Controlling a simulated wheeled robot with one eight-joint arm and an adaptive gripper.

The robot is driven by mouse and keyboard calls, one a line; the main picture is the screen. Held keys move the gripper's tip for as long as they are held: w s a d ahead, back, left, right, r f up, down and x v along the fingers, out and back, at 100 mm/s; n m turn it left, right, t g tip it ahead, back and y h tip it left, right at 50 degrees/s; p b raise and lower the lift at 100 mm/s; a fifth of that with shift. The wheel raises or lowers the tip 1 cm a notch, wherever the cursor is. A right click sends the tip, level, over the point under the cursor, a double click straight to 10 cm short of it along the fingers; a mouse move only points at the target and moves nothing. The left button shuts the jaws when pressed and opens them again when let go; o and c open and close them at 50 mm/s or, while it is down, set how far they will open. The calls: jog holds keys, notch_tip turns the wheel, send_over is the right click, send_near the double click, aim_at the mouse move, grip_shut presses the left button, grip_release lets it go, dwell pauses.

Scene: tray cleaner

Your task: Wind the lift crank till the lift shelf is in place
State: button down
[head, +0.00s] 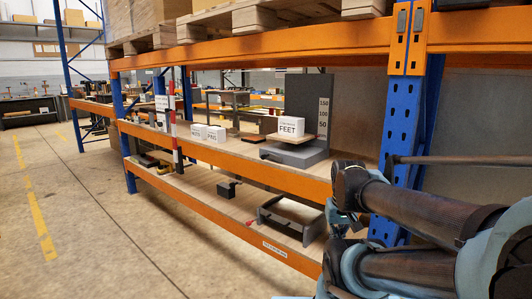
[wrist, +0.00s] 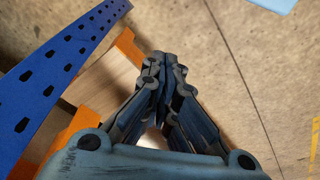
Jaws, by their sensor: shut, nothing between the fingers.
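A grey lift-like unit (head: 300,153) stands on the upper orange-edged shelf, with a tall dark back panel (head: 298,98) marked 150, 100 and 50. A thin flat plate (head: 282,138), which looks like the lift shelf, sits low in front of the panel, near the 50 mark or below it. I cannot make out the lift crank for certain in either view. My gripper (wrist: 165,65) shows in the wrist view, its fingers together and empty, above the floor beside the rack. In the head view my arm fills the lower right, and I cannot pick out the fingertips.
A blue upright (head: 396,135) stands between my arm and the lift unit; it also shows in the wrist view (wrist: 60,75). White labelled boxes, one reading FEET (head: 291,127), stand on the shelf. A grey frame (head: 290,218) sits on the lower shelf. The left floor is clear.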

jog(key=w+a+r+n+y, duration=0.1)
jog(key=w+a+r+n, duration=0.3)
jog(key=w+r+n, duration=0.4)
jog(key=w+a+r+n, duration=0.5)
jog(key=w+r+n, duration=0.1)
jog(key=w+r, duration=0.35)
jog(key=w+a+r+n+y, duration=0.1)
jog(key=w+a+r+n, duration=0.4)
jog(key=w+r, duration=0.4)
jog(key=w+a+r+n, duration=0.4)
jog(key=w+a+n, duration=0.45)
jog(key=w, duration=0.25)
send_over(271, 158)
jog(key=s+a, duration=0.3)
notch_tip(271, 158, down, 13)
jog(key=shift+s+a+f+n+y, duration=0.15)
jog(key=shift+s+a+n+y, duration=0.05)
jog(key=shift+n+y, duration=0.15)
jog(key=shift+w+a+f+g+h, duration=0.15)
jog(key=shift+a+f+g+h, duration=0.1)
jog(key=shift+g+h, duration=0.2)
